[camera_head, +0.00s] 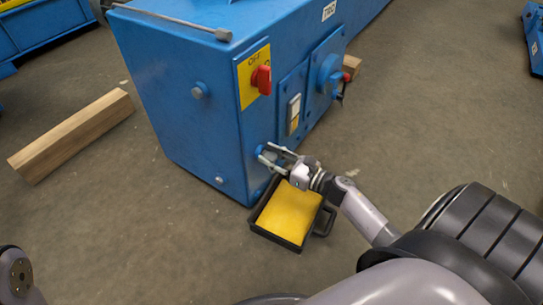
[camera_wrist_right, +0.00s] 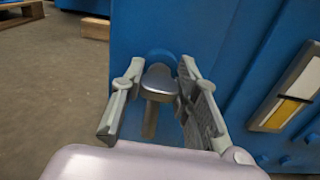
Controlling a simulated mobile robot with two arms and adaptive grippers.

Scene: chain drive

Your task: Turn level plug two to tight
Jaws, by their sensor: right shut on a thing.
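My right gripper (camera_head: 268,155) is at the lower front of the blue machine housing (camera_head: 180,110), closed around a small grey plug. In the right wrist view, the grey metal plug (camera_wrist_right: 158,85) sits between the two fingers of the right gripper (camera_wrist_right: 155,100), against a round blue boss (camera_wrist_right: 161,57) on the housing. A stem points down from the plug. I cannot read any mark naming it as level plug two, and its tightness cannot be told. My left gripper is out of view.
A black tray with a yellow inside (camera_head: 290,212) is on the floor below my right gripper. A red switch (camera_head: 262,79) on a yellow plate and a sight window (camera_head: 293,113) are above. A wooden beam (camera_head: 72,135) lies on the left floor.

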